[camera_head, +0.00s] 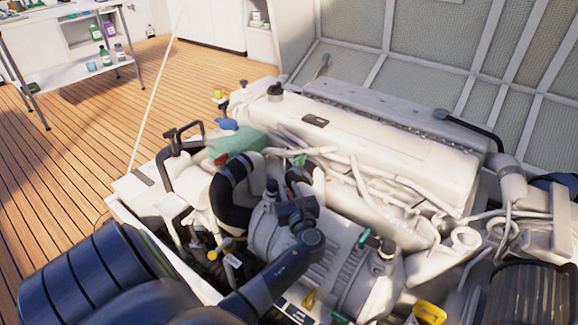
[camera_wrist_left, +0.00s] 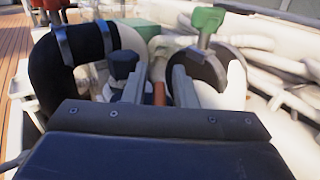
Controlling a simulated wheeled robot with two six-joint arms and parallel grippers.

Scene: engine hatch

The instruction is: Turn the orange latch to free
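My left gripper (camera_head: 298,208) reaches over the middle of the engine (camera_head: 370,140), close to a black hose (camera_head: 236,190). In the left wrist view its two grey fingers (camera_wrist_left: 160,80) stand apart. A small orange-brown piece (camera_wrist_left: 159,94) shows in the gap between them, beyond the fingers; I cannot tell whether this is the latch or whether a finger touches it. In the head view the gripper and arm cover this spot, and I cannot make out the latch there. My right gripper is not in view.
A green handle (camera_wrist_left: 207,20) on a grey stem stands just beyond the right finger, and the banded black hose (camera_wrist_left: 72,60) curves at the left. A yellow handle (camera_head: 430,312) lies at the lower right. White pipes crowd the engine. The wooden floor (camera_head: 100,130) is clear.

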